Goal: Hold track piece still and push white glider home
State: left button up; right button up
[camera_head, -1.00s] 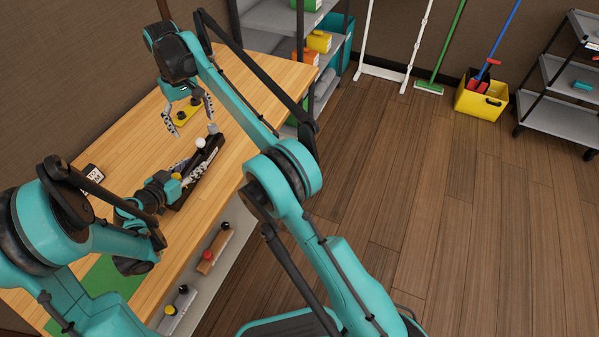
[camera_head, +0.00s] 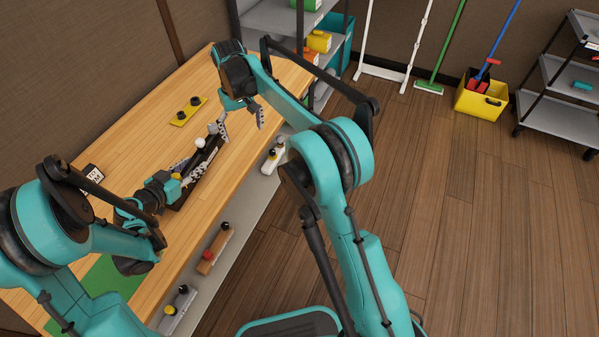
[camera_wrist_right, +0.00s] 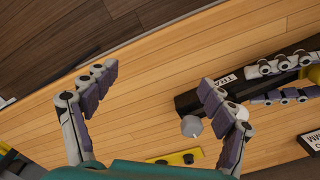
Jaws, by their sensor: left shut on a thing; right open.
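The black track piece (camera_head: 208,158) lies on the wooden table, its far end toward the shelf unit.
A yellow plate with two black knobs (camera_head: 188,111) lies beyond the track. A small labelled block (camera_head: 93,173) and a green mat (camera_head: 108,279) are at the left. Several knobbed pieces, one with a red knob (camera_head: 208,256), sit below the table's front edge. Table between is bare.

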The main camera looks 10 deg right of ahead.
jog(key=s+d+f+m, duration=0.2)
jog(key=s+d+f, duration=0.7)
jog(key=s+d, duration=0.4)
jog(key=shift+d+f, duration=0.25)
jog(key=shift+d, duration=0.45)
pick_arm(q)
jog(key=o, duration=1.5)
jog(key=shift+c, duration=0.2)
jog(key=shift+v, duration=3.55)
